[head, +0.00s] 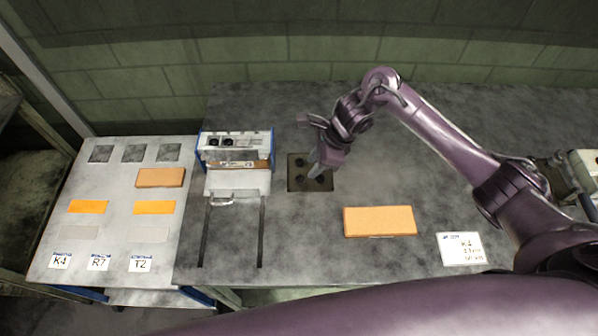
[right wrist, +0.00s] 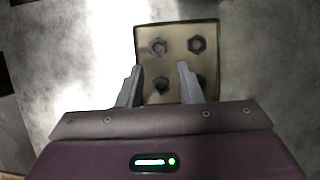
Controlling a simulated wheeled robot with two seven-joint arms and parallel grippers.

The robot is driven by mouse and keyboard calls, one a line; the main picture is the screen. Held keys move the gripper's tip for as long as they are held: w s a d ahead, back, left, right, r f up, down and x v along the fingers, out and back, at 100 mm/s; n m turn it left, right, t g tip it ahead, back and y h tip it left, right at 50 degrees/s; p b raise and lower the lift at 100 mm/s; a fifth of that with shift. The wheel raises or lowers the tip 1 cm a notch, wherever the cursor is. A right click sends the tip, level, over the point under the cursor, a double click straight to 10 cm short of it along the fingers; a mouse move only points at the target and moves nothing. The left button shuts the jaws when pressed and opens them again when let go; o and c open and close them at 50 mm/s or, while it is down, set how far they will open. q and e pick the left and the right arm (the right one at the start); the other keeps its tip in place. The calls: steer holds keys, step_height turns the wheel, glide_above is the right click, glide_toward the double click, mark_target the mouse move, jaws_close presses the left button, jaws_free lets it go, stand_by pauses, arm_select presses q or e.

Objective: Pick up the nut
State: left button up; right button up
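Several dark hex nuts lie in a small square brown tray (head: 292,184) on the grey bench. In the right wrist view the tray (right wrist: 178,28) shows a far-left nut (right wrist: 158,46), a far-right nut (right wrist: 197,44), a near-left nut (right wrist: 161,83) and a near-right nut (right wrist: 200,80) partly covered by a finger. My right gripper (head: 316,172) is over the tray, pointing down. In the wrist view its fingers (right wrist: 160,66) are apart, with the near-left nut between them in the picture. The height above the nuts is unclear. My left gripper is out of view.
A white and blue machine (head: 235,148) with two slots in front stands left of the tray. An orange block (head: 379,221) and a white label card (head: 461,249) lie to the right. A side table (head: 110,215) holds orange pieces and K4, R7, T2 labels.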

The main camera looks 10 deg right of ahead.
mark_target(301, 178)
steer(key=shift+s+a+f+p, duration=0.1)
steer(key=shift+a+f+p, duration=0.2)
steer(key=shift+a+p, duration=0.1)
steer(key=p+x, duration=0.1)
steer(key=x, duration=0.2)
steer(key=shift+a+f+p, duration=0.2)
steer(key=shift+f+p, duration=0.1)
steer(key=shift+p, duration=0.1)
steer(key=shift+a+f, duration=0.15)
steer(key=shift+f, duration=0.3)
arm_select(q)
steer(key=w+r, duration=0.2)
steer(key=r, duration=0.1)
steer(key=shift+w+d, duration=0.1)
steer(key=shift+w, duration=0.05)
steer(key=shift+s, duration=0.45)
arm_select(e)
jaws_close()
